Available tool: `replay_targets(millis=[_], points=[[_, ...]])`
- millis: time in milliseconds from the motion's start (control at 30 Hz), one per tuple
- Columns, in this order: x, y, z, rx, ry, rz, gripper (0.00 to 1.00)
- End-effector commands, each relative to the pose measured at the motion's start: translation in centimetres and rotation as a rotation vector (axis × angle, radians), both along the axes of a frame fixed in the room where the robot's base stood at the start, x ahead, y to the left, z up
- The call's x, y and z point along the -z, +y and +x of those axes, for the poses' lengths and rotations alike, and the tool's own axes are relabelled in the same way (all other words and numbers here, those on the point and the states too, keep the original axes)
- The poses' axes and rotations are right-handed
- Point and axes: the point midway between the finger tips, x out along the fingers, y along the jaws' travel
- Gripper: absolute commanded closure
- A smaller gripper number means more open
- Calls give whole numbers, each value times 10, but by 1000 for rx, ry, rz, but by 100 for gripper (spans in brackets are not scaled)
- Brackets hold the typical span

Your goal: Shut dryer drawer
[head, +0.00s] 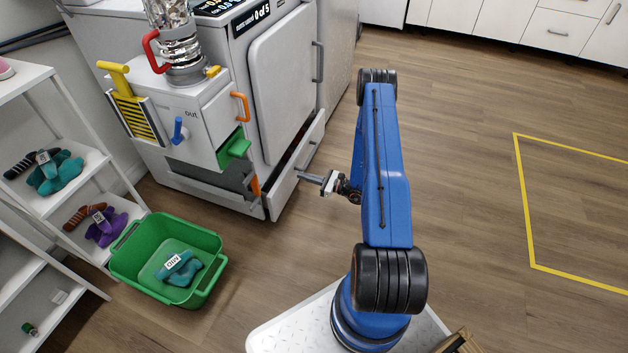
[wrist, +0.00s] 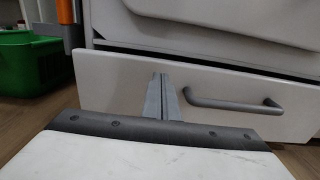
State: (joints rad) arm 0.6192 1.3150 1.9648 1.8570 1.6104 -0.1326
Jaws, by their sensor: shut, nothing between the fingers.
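The dryer (head: 281,85) is a white machine at the upper middle of the head view. Its low drawer (head: 297,167) stands out from the body, with a dark gap along its top edge. In the wrist view the white drawer front (wrist: 110,82) fills the middle, with a grey bar handle (wrist: 235,104) on its right part. My gripper (head: 303,177) is shut and empty in front of the drawer front. In the wrist view its fingers (wrist: 160,90) are together, left of the handle. I cannot tell whether the fingertips touch the drawer front.
A green basket (head: 124,261) holding a teal plush toy stands on the floor left of the dryer. White shelves (head: 88,160) with plush toys stand at the far left. An orange handle (head: 255,188) is beside the drawer's left end. The wooden floor on the right is clear.

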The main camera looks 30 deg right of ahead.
Motion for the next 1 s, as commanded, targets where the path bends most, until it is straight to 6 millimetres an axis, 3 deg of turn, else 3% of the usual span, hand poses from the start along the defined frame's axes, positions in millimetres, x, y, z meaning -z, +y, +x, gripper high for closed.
replay_targets(millis=[300,800,1000], points=[[0,23,29,-1,0,0,100],[0,27,35,0,0,0,100],[0,39,49,-3,-1,-1,100]])
